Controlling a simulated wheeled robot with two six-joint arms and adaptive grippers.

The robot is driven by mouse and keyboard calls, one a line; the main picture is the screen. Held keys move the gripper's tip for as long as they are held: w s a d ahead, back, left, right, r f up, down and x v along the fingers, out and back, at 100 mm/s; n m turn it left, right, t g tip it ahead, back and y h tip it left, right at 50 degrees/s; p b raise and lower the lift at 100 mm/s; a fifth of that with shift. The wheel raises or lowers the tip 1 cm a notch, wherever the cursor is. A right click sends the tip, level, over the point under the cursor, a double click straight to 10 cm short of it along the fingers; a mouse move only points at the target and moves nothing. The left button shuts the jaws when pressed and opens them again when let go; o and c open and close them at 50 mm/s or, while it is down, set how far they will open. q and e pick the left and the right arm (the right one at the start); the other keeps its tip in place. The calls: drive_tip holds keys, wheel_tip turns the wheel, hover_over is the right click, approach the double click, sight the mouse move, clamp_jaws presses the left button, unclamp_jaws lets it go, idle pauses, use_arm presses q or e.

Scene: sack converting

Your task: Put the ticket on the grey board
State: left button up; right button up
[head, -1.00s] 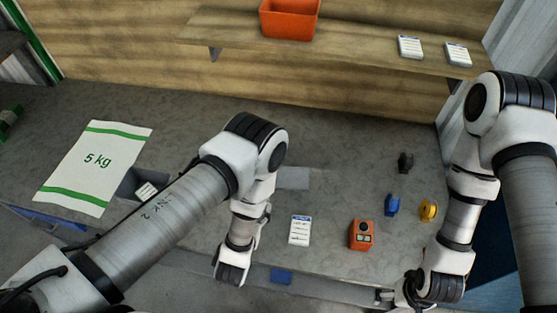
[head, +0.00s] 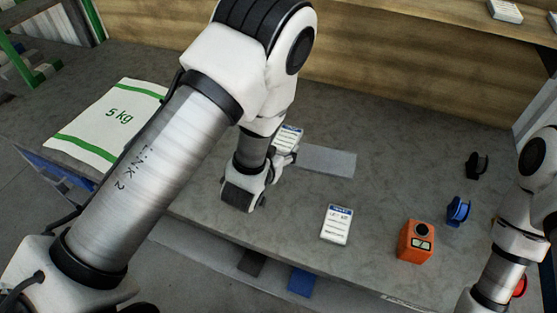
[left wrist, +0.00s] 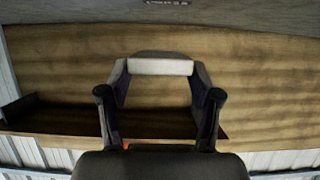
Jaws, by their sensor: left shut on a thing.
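My left gripper (head: 284,158) is shut on a white ticket (head: 289,136) with a blue header, just left of the grey board (head: 328,162). The lower part of this ticket is hidden by the gripper. The grey board lies flat on the table and looks bare; its left end is close to the gripper. I cannot tell whether the ticket touches it. In the left wrist view a pale edge (left wrist: 160,67) shows between the fingers, probably the ticket. My right gripper is outside the frames; only its arm shows at the right edge.
Another ticket (head: 337,224) lies in front of the board. To its right stand an orange device (head: 416,241), a blue item (head: 458,211) and a black item (head: 477,165). A "5 kg" sack (head: 112,120) lies at left. A wooden shelf (head: 440,22) runs behind.

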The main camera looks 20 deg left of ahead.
use_arm(q)
drive_tip(key=w+a, duration=0.2)
drive_tip(key=w, duration=0.1)
drive_tip(key=shift+w+p, duration=0.15)
drive_tip(key=shift+p, duration=0.2)
wheel_tip(320, 180, down, 3)
drive_tip(key=shift+d+r+p, duration=0.1)
drive_tip(key=shift+d+p, duration=0.05)
drive_tip(key=shift+p, duration=0.15)
drive_tip(key=shift+f, duration=0.3)
drive_tip(key=shift+f+b, duration=0.25)
drive_tip(key=shift+b, duration=0.05)
drive_tip(key=shift+f, duration=0.3)
drive_tip(key=shift+b, duration=0.3)
drive_tip(key=shift+s, duration=0.2)
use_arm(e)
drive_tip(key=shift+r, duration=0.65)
use_arm(q)
drive_tip(key=o, duration=1.3)
drive_tip(key=shift+c, duration=0.2)
drive_tip(key=shift+f, duration=0.1)
